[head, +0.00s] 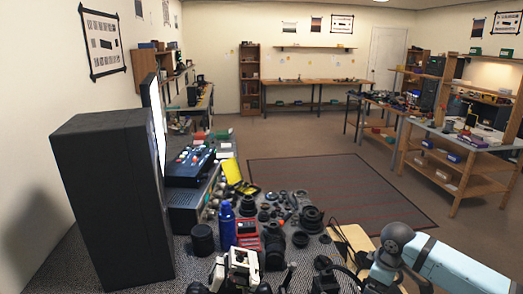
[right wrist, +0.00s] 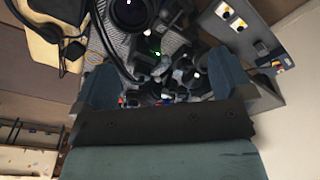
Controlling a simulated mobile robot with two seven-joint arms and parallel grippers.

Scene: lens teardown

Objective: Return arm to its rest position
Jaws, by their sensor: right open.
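My right arm (head: 465,268), light blue with a dark grey joint, comes in from the lower right of the head view, at the right end of the cluttered bench. In the right wrist view my right gripper (right wrist: 161,82) has its two blue-grey fingers wide apart. Nothing is clamped between them. Dark lens parts (right wrist: 150,50) show beyond and between the fingers; I cannot tell how far below they are. My left gripper cannot be made out in either view.
The bench holds a blue bottle (head: 227,226), a yellow case (head: 236,175), several black lenses and a wooden board (head: 352,243) with a dark cable. A black-and-white device (head: 238,268) is at the front. Striped rug (head: 340,190) is clear.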

